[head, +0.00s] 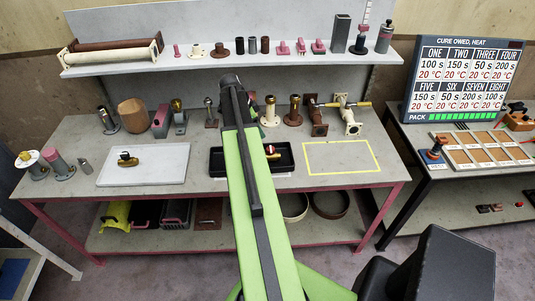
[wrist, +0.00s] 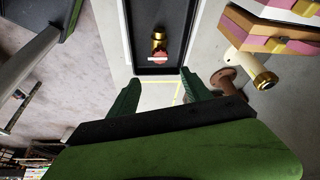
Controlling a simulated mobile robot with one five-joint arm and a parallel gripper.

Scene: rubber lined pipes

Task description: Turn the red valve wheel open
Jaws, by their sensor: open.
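A small brass fitting with a reddish round part (wrist: 159,55), possibly the red valve wheel, lies in a black tray (wrist: 175,14) in the wrist view. In the head view, a small red and brass piece (head: 272,151) shows in the black tray (head: 286,168), partly behind my arm. My gripper (wrist: 160,90) has two dark green fingers set wide apart with nothing between them. The tray's near end lies just beyond the fingertips. In the head view my arm hides the middle of the tray, and the fingers cannot be made out.
A cream pipe with a brass end (wrist: 250,68) and a brown flanged piece (wrist: 229,80) stand right of my fingers in the wrist view. Several fittings line the back of the bench. A yellow-outlined area (head: 341,157) is clear. A white board (head: 157,165) lies left.

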